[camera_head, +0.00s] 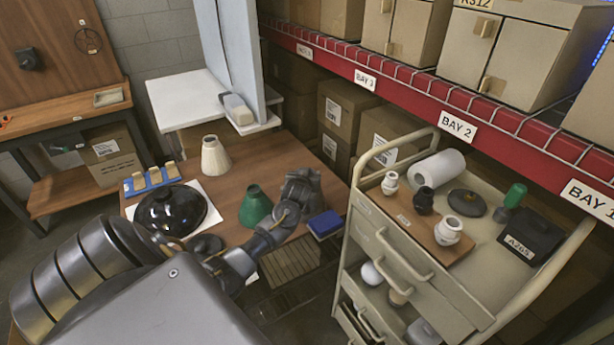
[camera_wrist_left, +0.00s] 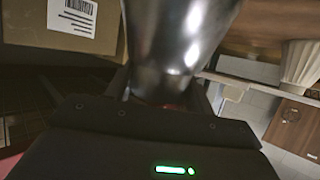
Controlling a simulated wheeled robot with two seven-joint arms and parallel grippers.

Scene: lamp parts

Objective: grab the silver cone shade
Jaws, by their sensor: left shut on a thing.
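The silver cone shade (camera_wrist_left: 175,45) fills the upper middle of the left wrist view, shiny and dark grey. Its narrow end is between the fingers of my left gripper (camera_wrist_left: 163,98), which is shut on it. In the head view my left gripper (camera_head: 301,184) is above the right part of the wooden table, just right of a green cone shade (camera_head: 255,206). There I cannot tell the silver shade apart from the dark gripper. My right gripper is not in view.
A cream shade (camera_head: 215,155) and a black dome shade (camera_head: 171,209) stand on the table (camera_head: 262,165). A blue box (camera_head: 325,223) is at its right edge. A cart (camera_head: 480,250) with sockets, a white roll and bulbs stands right. Red shelving (camera_head: 405,85) with boxes runs behind.

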